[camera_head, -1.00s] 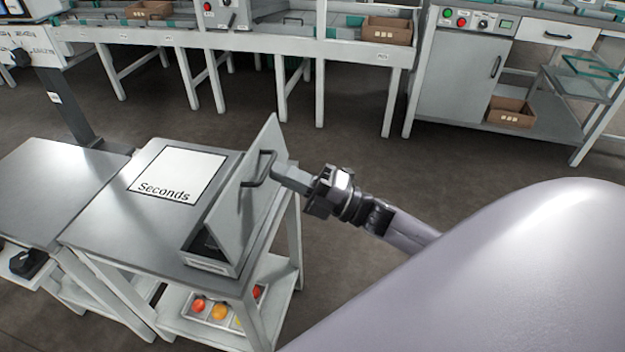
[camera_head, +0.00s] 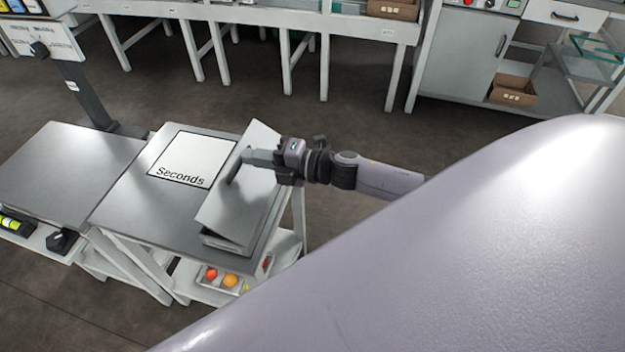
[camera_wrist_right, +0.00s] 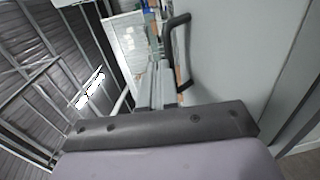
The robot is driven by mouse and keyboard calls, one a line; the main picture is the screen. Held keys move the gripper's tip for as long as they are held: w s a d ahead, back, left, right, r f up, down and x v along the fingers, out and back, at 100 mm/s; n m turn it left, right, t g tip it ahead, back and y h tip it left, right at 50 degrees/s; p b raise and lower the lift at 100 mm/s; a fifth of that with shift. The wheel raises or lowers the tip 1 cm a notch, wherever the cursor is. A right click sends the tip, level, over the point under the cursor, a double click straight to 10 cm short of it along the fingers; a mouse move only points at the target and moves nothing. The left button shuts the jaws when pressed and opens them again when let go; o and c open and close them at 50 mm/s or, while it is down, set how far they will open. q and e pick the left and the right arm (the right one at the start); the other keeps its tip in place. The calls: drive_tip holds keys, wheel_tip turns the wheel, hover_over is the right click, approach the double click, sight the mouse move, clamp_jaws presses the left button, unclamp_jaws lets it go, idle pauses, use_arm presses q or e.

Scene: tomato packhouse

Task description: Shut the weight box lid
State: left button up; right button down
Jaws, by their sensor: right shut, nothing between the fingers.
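The weight box (camera_head: 228,246) stands at the right front of the grey table. Its grey lid (camera_head: 232,208) is partly open, tilted above the box, with a dark handle (camera_head: 234,169) on it. My right gripper (camera_head: 248,156) is shut and empty, its fingertips at the lid beside the handle. In the right wrist view the shut fingers (camera_wrist_right: 163,88) lie close to the handle (camera_wrist_right: 181,50), with the lid (camera_wrist_right: 235,60) filling the right side; I cannot tell whether they touch it. My left gripper is not in view.
A white "Seconds" sheet (camera_head: 192,159) lies on the table left of the lid. Red and orange tomatoes (camera_head: 230,280) sit on the shelf below. A grey surface (camera_head: 62,172) adjoins at left. Benches line the back; open floor lies between.

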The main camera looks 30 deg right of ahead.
sight(236, 163)
drive_tip(key=shift+w+a+f, duration=0.15)
drive_tip(key=shift+w+a, duration=0.2)
drive_tip(key=shift+w+a+f+b, duration=0.4)
drive_tip(key=shift+w+a+f, duration=0.05)
drive_tip(key=shift+w+a, duration=0.1)
drive_tip(key=shift+w+a+f+b, duration=0.8)
drive_tip(key=shift+w+f+b, duration=0.2)
drive_tip(key=shift+b, duration=0.15)
